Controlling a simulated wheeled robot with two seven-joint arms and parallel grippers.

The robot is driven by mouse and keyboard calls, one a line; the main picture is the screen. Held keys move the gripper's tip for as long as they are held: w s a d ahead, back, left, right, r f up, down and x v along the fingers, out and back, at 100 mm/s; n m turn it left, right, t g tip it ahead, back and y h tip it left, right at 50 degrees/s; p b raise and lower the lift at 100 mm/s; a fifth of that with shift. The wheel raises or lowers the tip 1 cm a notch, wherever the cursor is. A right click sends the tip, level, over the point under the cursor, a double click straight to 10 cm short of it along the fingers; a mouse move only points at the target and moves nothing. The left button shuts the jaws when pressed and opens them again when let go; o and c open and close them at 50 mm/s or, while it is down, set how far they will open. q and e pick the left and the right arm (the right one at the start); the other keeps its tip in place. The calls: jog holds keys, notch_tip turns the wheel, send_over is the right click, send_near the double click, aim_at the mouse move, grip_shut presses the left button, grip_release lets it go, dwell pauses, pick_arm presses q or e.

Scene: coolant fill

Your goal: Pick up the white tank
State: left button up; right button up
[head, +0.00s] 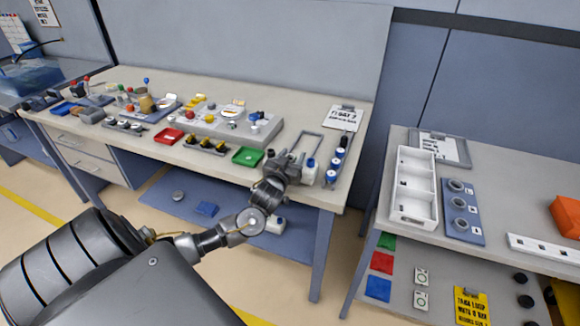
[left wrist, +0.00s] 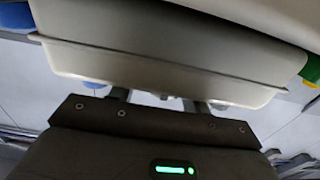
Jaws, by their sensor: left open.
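The white tank (head: 309,174) with a blue cap stands on the workbench near its front right corner. My left gripper (head: 290,162) is open beside it, just to its left in the head view, and hides part of that area. Whether the fingers touch the tank cannot be told. In the left wrist view a large pale body (left wrist: 170,60) fills the space in front of the jaws; I cannot tell for certain that it is the tank. Its two fingers (left wrist: 160,99) show apart, partly hidden behind it. My right gripper is not in view.
A green tray (head: 247,156) and a red tray (head: 169,136) lie to the left. A second table at right holds a white compartment box (head: 414,207).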

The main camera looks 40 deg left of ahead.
pick_arm(q)
grip_shut()
dwell(0.3)
